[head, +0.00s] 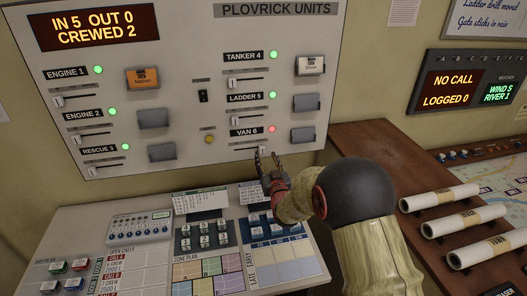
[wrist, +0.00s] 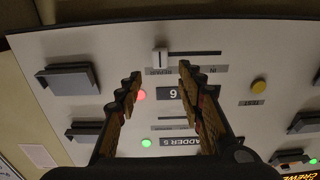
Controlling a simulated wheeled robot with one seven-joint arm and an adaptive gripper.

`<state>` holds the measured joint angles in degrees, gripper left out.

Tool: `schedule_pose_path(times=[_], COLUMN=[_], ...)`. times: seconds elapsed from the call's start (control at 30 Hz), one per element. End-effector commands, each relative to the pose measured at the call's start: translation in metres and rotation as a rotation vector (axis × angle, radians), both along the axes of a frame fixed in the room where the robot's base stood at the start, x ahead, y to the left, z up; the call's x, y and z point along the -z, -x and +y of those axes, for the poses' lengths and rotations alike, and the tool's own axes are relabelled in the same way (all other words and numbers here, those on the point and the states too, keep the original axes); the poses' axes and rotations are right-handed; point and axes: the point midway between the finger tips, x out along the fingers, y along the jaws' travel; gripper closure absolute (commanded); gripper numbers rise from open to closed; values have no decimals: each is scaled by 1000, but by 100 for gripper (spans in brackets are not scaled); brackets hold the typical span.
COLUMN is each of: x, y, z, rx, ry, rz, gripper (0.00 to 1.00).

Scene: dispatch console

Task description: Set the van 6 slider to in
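The van 6 panel has a label (head: 247,132) and a lit red lamp (head: 271,129); the lamp also shows in the wrist view (wrist: 141,95). Its slider knob (wrist: 160,57) is pale and sits at the left end of a dark slot (wrist: 195,53) in the wrist view, where the panel appears upside down. The mark by the knob seems to read REPAIR; IN is by the other end. My gripper (head: 267,156) is just below the slider in the head view. In the wrist view my gripper (wrist: 160,70) is open, its fingertips either side of the knob; contact cannot be told.
The unit board (head: 200,25) carries other sliders with green lamps, such as ladder 5 (head: 273,95). Its display (head: 94,25) reads IN 5 OUT 0 CREWED 2. Grey tag holders (head: 303,134) stick out right of the van 6 row. A desk with keys (head: 200,240) lies below.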

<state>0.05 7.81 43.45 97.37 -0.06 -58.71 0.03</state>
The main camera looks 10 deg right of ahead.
Motion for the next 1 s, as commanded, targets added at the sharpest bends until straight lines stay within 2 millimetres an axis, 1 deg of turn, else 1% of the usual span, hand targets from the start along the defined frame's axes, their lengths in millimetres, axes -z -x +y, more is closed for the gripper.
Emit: schedule_pose_path(times=[0.03, 0.2, 0.4, 0.73, 1.0], x=[1, 0, 0, 0, 0], y=[-9, -33, -50, -53, -52], z=[0, 0, 0, 0, 0], rx=[0, 0, 0, 0, 0], ry=[0, 0, 0, 0, 0], rz=[1, 1, 2, 1, 1], gripper=[62, 62, 62, 62, 77])
